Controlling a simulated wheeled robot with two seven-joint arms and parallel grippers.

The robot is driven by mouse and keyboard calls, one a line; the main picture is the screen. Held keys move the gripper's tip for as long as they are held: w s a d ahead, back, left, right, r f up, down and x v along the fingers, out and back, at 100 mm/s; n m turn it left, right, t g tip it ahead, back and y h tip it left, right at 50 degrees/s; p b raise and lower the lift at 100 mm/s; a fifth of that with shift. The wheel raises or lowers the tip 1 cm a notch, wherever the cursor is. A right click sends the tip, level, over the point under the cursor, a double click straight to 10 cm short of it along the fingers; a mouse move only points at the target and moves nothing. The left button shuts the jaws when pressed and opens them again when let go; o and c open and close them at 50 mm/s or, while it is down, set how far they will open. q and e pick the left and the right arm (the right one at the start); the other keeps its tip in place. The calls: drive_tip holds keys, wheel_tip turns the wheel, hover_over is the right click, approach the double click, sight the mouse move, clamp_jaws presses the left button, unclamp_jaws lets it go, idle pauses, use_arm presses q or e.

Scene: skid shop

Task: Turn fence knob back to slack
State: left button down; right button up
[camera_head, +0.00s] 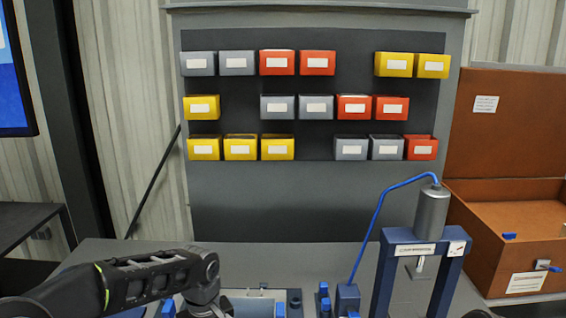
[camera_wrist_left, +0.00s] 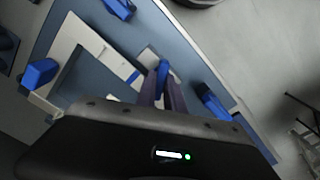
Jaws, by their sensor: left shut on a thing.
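My left gripper (camera_wrist_left: 162,88) is shut on a small blue knob (camera_wrist_left: 162,68) in the left wrist view, with the knob's upper end showing between the two fingers. The knob stands over a blue-grey fixture plate (camera_wrist_left: 105,75) with white strips on it. Other blue knobs sit apart from the gripper, one at the left (camera_wrist_left: 40,72), one at the top (camera_wrist_left: 120,8) and one at the right (camera_wrist_left: 212,100). In the head view my left arm reaches in from the lower left over the fixture (camera_head: 255,294), and its fingers are hidden. My right gripper does not show.
A blue press frame (camera_head: 384,270) with a grey cylinder (camera_head: 432,212) and a blue hose stands right of the fixture. An open brown wooden crate (camera_head: 478,240) is at the far right. Coloured bins (camera_head: 278,149) hang on the grey back panel. Grey bench surface (camera_head: 130,252) lies clear behind my arm.

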use_arm(q)
drive_tip(key=shift+f+n+b, duration=0.1)
drive_tip(key=shift+n+b, duration=0.3)
drive_tip(key=shift+n, duration=0.2)
drive_tip(key=shift+n+b, duration=0.45)
drive_tip(key=shift+n, duration=0.75)
drive_tip(key=shift+r+n, duration=0.2)
drive_tip(key=shift+n, duration=0.3)
drive_tip(key=shift+w, duration=0.1)
drive_tip(key=n+b, duration=0.1)
drive_tip(key=n, duration=0.1)
drive_tip(key=shift+n, duration=0.4)
drive_tip(key=shift+r+n, duration=0.1)
drive_tip(key=shift+n, duration=0.8)
